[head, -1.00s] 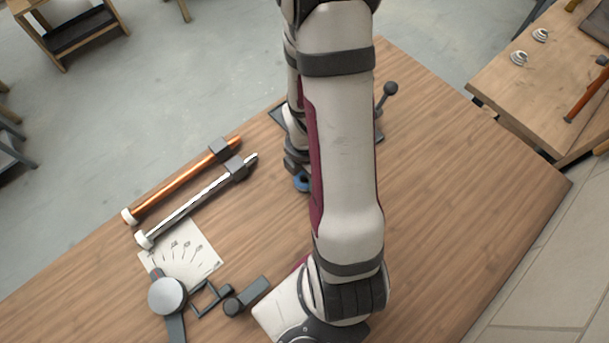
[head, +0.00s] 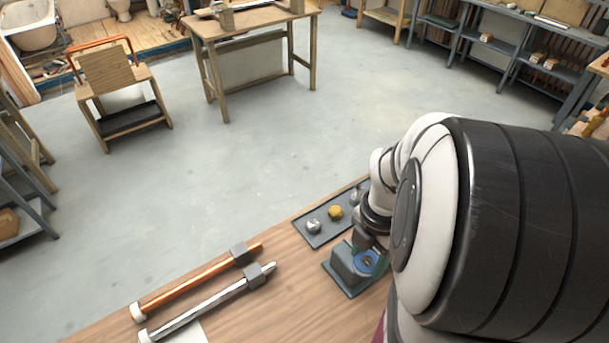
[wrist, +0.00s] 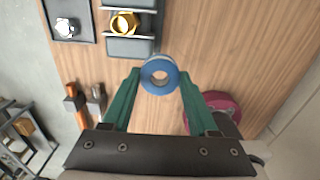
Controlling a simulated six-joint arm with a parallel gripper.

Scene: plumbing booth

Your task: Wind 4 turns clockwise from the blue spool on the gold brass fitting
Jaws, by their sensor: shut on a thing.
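The blue spool (wrist: 160,75) is a ring with a pale core and a central hole. My gripper (wrist: 160,78) has its green jaws shut on the spool from both sides. The gold brass fitting (wrist: 123,24) shows in the wrist view as a ring held between grey blocks (wrist: 130,47), just beyond the spool and to its left. I see no clear winding on it.
A dark tray (head: 314,240) behind the holder carries silver fittings (head: 313,227) and a yellow-gold piece (head: 335,212). A copper pipe (head: 200,280) and a chrome pipe (head: 210,303) lie to the left on the wooden bench. A dark red round thing (wrist: 215,108) shows right of my jaws.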

